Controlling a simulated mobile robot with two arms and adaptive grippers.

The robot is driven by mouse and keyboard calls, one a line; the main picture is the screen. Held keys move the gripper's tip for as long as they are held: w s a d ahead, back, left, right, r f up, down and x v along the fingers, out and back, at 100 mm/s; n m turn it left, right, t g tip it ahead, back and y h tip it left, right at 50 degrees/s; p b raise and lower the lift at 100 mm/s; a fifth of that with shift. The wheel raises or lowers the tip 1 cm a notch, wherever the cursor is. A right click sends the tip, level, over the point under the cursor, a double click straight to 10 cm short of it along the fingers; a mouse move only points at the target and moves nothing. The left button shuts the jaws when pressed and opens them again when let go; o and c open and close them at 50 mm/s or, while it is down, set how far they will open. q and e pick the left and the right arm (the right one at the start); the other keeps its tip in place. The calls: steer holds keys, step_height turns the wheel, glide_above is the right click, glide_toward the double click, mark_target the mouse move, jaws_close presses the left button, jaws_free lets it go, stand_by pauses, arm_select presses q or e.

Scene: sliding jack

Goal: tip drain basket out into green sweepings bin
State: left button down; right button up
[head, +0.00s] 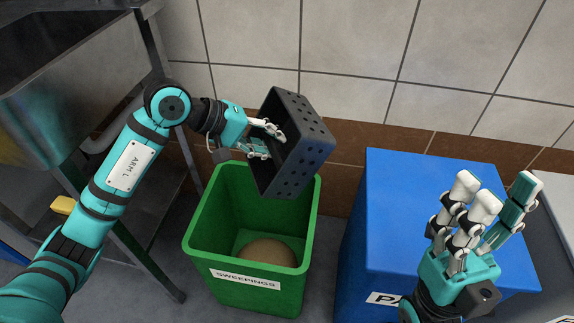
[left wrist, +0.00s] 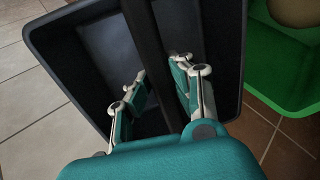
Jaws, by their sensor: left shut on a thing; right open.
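The drain basket (head: 292,155) is a dark, perforated box. It is tilted onto its side above the back right of the green sweepings bin (head: 193,240), its holed base facing right. My left gripper (head: 268,140) is shut on the basket's central bar. In the left wrist view the basket (left wrist: 75,50) looks empty where I can see inside, with my fingers (left wrist: 160,72) on either side of the bar. A brown rounded mass (head: 268,252) lies in the bin. My right gripper (head: 495,200) is open and empty, over the blue bin's right side.
A blue bin (head: 400,190) with a partly hidden label stands right of the green one. A metal sink stand (head: 150,245) is at the left. A tiled wall (head: 350,40) is close behind. A grey surface (head: 552,230) is at the far right.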

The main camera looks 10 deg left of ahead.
arm_select(q)
steer(key=shift+r, duration=0.85)
